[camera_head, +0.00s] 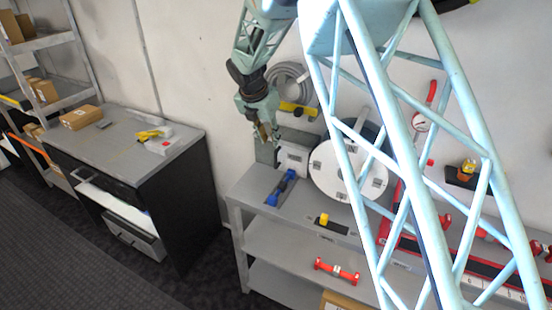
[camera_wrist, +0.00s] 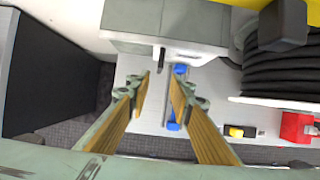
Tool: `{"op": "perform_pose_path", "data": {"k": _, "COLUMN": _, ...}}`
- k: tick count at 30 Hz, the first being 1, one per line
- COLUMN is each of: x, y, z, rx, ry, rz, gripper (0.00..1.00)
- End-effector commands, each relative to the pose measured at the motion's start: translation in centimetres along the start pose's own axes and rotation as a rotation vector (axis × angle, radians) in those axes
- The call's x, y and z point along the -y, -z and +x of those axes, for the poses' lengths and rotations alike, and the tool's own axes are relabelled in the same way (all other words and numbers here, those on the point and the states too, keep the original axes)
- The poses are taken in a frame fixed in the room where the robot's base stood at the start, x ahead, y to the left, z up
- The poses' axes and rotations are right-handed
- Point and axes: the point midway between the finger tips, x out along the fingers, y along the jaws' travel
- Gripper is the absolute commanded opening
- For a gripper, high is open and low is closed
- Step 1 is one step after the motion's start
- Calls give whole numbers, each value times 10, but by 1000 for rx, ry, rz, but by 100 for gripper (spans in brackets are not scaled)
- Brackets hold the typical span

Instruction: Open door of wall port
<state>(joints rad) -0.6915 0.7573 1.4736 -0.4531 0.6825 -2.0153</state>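The wall port appears to be the grey and white box (camera_head: 293,158) at the back of the grey bench, against the wall. In the wrist view this box (camera_wrist: 185,22) fills the top middle, with a white lower part and a small dark tab (camera_wrist: 161,56) that may be the door's handle. I cannot tell where the door's edge runs or how far it stands open. My gripper (camera_head: 265,134) is above and left of the box in the head view. In the wrist view my gripper (camera_wrist: 161,82) is open and empty, with its fingertips just below the tab.
A blue fitting (camera_head: 281,188) lies on the bench (camera_head: 255,187) below the gripper. A black-sided cabinet (camera_head: 185,200) stands left, across a gap of floor.

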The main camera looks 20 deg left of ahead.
Motion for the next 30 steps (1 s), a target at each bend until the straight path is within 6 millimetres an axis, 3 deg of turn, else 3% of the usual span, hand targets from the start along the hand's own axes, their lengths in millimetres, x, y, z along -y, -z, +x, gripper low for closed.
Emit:
{"op": "perform_pose_path", "data": {"k": 13, "x": 1, "y": 0, "z": 14, "rx": -1, "ry": 1, "rz": 2, "gripper": 20}}
{"op": "perform_pose_path", "data": {"k": 30, "x": 1, "y": 1, "z": 82, "rx": -1, "ry": 1, "rz": 1, "gripper": 20}}
